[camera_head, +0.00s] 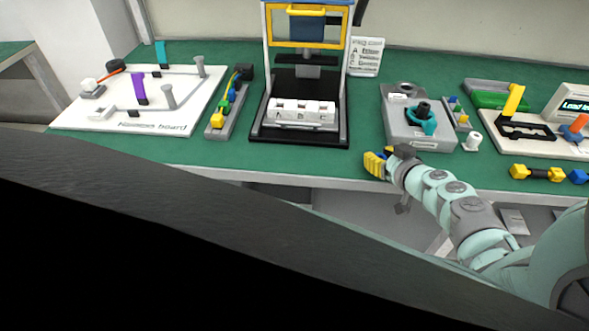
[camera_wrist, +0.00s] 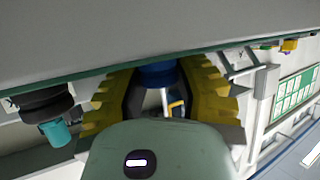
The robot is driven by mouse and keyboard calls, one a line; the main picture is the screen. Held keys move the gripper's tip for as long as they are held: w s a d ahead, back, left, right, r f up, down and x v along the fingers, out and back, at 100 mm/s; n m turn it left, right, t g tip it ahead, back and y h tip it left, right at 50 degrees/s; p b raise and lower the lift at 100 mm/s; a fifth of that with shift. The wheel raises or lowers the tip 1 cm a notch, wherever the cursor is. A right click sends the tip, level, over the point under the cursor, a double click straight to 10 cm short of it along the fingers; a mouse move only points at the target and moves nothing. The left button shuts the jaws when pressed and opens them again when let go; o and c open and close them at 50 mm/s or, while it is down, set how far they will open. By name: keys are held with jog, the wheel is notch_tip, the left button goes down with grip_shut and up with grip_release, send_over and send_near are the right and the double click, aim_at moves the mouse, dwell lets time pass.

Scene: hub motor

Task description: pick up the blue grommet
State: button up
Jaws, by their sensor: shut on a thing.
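My gripper (camera_head: 376,163) is at the front edge of the green bench, just in front of the grey box fixture. In the wrist view its two yellow ridged fingers (camera_wrist: 160,88) are closed on a blue round piece, the blue grommet (camera_wrist: 157,76). Only part of the grommet shows between the fingers. In the head view I cannot make it out, as the fingers hide it.
The grey box fixture (camera_head: 398,132) carries a teal part (camera_head: 420,124). A press frame (camera_head: 349,75) holds a white block (camera_head: 301,110) at the middle. A harness board (camera_head: 120,122) lies left. A yellow-and-black tool (camera_head: 538,173) lies at the right front edge.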

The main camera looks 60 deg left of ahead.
jog(key=shift+r+p, duration=0.5)
jog(key=shift+r, duration=0.2)
notch_tip(320, 180, up, 3)
jog(key=shift+s+f+p, duration=0.1)
jog(key=shift+s+p, duration=0.05)
jog(key=shift+p, duration=0.8)
jog(key=s+d, duration=0.8)
jog(key=s, duration=0.5)
jog(key=shift+d+r, duration=0.25)
jog(key=shift+r, duration=0.15)
jog(key=shift+s, duration=0.1)
